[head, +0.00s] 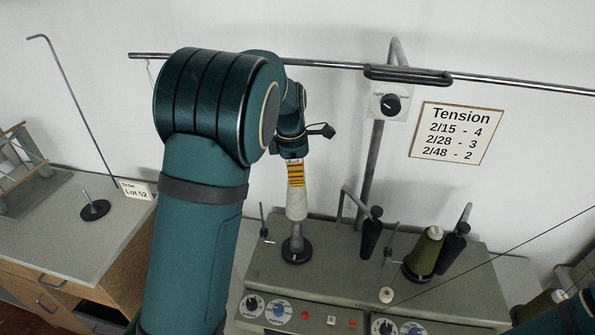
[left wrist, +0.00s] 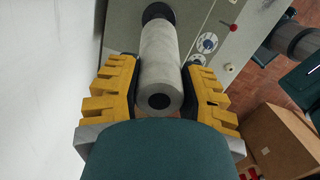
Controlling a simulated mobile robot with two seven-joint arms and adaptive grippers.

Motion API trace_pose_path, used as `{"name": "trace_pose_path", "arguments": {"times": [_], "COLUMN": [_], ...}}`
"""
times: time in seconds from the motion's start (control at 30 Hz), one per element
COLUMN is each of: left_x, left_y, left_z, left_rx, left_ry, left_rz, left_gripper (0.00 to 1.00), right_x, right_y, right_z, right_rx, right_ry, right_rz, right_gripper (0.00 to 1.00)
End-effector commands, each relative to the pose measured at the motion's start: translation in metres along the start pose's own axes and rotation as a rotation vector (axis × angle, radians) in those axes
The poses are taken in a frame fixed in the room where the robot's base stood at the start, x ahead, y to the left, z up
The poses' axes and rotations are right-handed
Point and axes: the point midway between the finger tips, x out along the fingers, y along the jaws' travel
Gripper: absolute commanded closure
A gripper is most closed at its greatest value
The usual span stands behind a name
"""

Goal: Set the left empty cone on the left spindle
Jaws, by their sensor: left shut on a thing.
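The pale empty cone (head: 297,205) is upright in my left gripper (head: 295,174), whose yellow fingers are shut on its upper part. The left spindle (head: 296,248), grey with a round black base, stands on the machine top directly below the cone in the head view. The cone's lower end meets the spindle's upper part in the picture; I cannot tell how far it is around it. In the left wrist view the cone (left wrist: 158,60) lies between both fingers of the gripper (left wrist: 160,95), with a black disc at its far end. My right gripper is not in view.
An olive thread cone (head: 425,252) stands to the right on the machine (head: 345,285), near dark posts (head: 371,235). A horizontal rail (head: 330,65) crosses above. The side table (head: 50,235) at left holds a small black-based spindle (head: 95,209) and a card (head: 135,189).

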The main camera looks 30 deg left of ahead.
Motion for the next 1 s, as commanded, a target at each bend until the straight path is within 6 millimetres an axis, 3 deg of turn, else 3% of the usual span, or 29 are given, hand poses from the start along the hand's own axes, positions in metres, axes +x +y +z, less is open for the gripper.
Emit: {"name": "trace_pose_path", "arguments": {"times": [0.63,1.0], "left_x": [0.048,0.076], "left_y": [-0.001,-0.001], "left_z": [-0.005,-0.008], "left_rx": [0.001,0.000], "left_ry": [0.001,0.000], "left_rz": [-0.002,-0.001], "left_gripper": [0.85,0.85], "right_x": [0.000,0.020], "right_y": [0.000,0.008], "right_z": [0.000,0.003], "right_rx": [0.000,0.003], "right_ry": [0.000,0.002], "right_rz": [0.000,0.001], "right_gripper": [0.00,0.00]}}
